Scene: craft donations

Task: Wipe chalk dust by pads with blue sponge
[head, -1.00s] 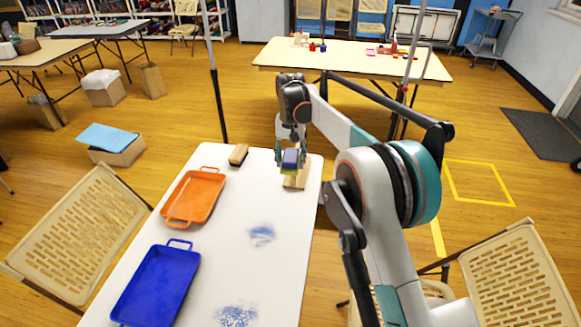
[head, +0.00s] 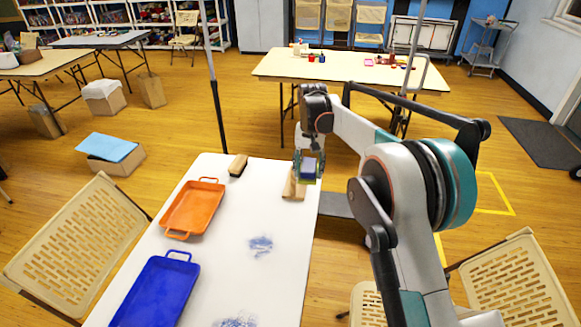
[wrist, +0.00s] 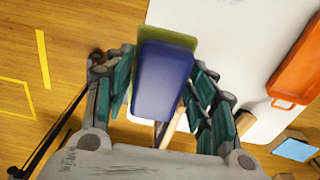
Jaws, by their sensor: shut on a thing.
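My gripper (head: 308,174) is shut on the blue sponge (head: 310,164), holding it above the far right end of the white table (head: 215,262). In the wrist view the blue sponge (wrist: 162,78) sits between the teal fingers, with a green-yellow layer behind it. One blue chalk dust patch (head: 261,246) lies mid-table on the right. A second dust patch (head: 236,322) is at the near edge of the picture, partly cut off. No pads can be made out for certain.
A pale wooden piece (head: 293,187) lies just below my gripper. An orange tray (head: 193,207) and a blue tray (head: 155,292) line the left side. Chairs stand on both sides.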

